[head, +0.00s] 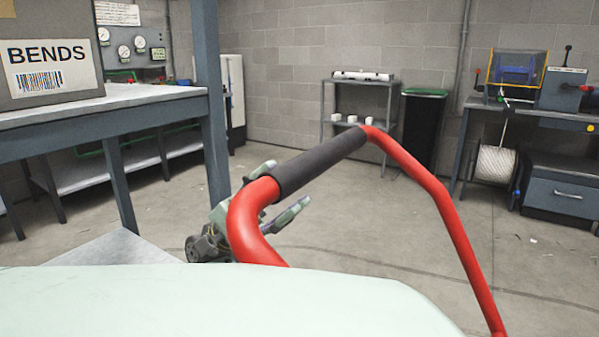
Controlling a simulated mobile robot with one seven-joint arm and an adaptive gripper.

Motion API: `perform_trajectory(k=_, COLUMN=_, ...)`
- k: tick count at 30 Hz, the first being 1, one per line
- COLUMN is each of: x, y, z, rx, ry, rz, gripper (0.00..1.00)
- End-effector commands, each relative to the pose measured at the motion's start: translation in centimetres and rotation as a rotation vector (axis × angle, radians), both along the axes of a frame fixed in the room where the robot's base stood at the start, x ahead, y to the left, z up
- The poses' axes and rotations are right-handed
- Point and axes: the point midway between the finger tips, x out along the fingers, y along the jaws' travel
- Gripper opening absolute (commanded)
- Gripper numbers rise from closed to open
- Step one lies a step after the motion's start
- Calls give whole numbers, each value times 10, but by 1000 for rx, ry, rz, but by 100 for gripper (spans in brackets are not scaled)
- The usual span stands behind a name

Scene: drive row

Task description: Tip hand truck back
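The hand truck's red tubular handle (448,218) loops across the middle of the head view, with a dark foam grip (320,162) on its top bar. The handle leans in the picture, and its lower ends run out of view or behind a pale surface in front. My gripper (286,184) is at the left end of the foam grip, partly hidden by the red tube. One finger shows above the tube and the other below it, spread apart. I cannot tell whether the fingers touch the handle. The truck's wheels and toe plate are not visible.
A workbench (100,100) with a blue-grey post and a box labelled BENDS stands at the left. A small shelf (357,82) and a dark bin (421,130) stand at the back wall. Another bench (540,115) is at the right. The concrete floor (400,225) between is mostly clear.

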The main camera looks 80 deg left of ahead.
Motion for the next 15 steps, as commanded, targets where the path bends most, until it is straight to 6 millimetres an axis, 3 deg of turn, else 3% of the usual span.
perform_trajectory(k=6, x=-18, y=14, z=-21, rx=0, ry=-1, rz=1, gripper=46)
perform_trajectory(k=15, x=-21, y=16, z=-26, rx=2, ry=0, rz=0, gripper=46)
